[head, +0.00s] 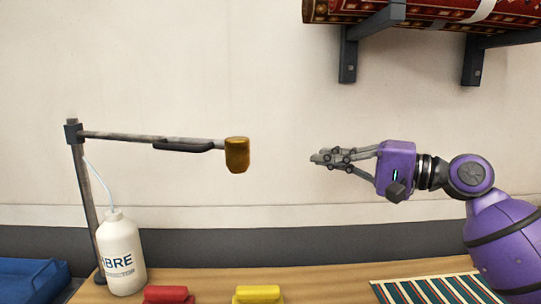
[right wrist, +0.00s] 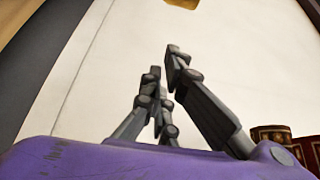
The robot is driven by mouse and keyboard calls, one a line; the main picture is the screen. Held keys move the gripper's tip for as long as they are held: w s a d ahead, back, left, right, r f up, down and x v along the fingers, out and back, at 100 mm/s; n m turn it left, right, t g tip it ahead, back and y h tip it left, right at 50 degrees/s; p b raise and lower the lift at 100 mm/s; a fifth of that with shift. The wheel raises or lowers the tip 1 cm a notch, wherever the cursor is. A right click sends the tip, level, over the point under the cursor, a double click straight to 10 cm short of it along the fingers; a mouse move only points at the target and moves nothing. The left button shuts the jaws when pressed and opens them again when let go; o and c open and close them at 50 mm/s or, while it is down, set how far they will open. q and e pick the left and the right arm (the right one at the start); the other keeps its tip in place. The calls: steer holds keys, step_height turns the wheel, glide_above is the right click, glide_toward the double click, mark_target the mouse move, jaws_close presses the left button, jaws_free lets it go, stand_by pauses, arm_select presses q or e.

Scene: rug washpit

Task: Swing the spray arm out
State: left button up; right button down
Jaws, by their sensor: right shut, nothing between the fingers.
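The spray arm (head: 135,138) is a thin grey bar that runs level to the right from the top of an upright post (head: 86,190) at the left of the head view. A dark handle (head: 183,146) hangs under the bar, and a brass-coloured spray head (head: 237,154) is at its right end. My right gripper (head: 314,158) is shut and empty, to the right of the spray head at about the same height in the picture, and apart from it. The right wrist view also shows its fingers (right wrist: 164,60). My left gripper is not in view.
A white bottle (head: 121,255) with a tube stands by the post. A red block (head: 169,294) and a yellow block (head: 258,294) are on the wooden table (head: 325,276), with a striped mat (head: 430,291) at right. A bracketed shelf (head: 347,60) holds rolled rugs (head: 430,10) above.

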arm_select(q)
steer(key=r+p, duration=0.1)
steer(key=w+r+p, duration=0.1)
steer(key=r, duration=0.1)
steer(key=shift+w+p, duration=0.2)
steer(key=shift+p, duration=0.2)
arm_select(e)
steer(key=w+a, duration=0.2)
steer(key=a, duration=0.9)
steer(key=shift+w+a, duration=0.25)
steer(key=shift+w, duration=0.1)
steer(key=shift+f, duration=0.15)
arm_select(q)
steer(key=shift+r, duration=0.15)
arm_select(e)
steer(key=shift+s, duration=0.15)
